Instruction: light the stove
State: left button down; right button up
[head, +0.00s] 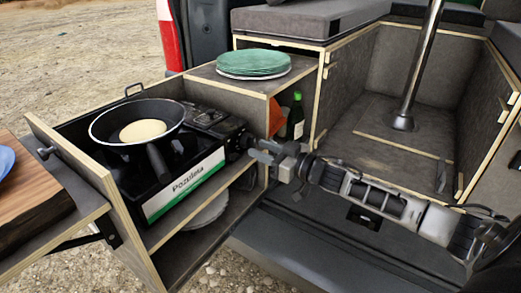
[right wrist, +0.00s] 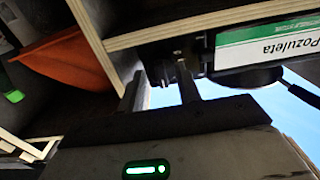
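The black stove (head: 165,197) with a green-and-white "Pozuleta" label sits in the pulled-out wooden drawer. Its label also shows upside down in the right wrist view (right wrist: 268,42). A black pan (head: 108,128) with a pale pancake (head: 143,130) stands on it. The stove's dark right end (head: 232,135), where a control seems to be, is close to my right gripper (head: 254,155). Whether a fingertip touches the stove cannot be told. My left gripper is not in view.
Green plates (head: 253,63) lie on the cabinet top. A wooden drawer edge (right wrist: 185,28) is close to the fingers. A wooden side table (head: 30,200) is at the left.

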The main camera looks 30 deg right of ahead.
jog(key=shift+w+a, duration=0.2)
jog(key=shift+w, duration=0.3)
grip_shut()
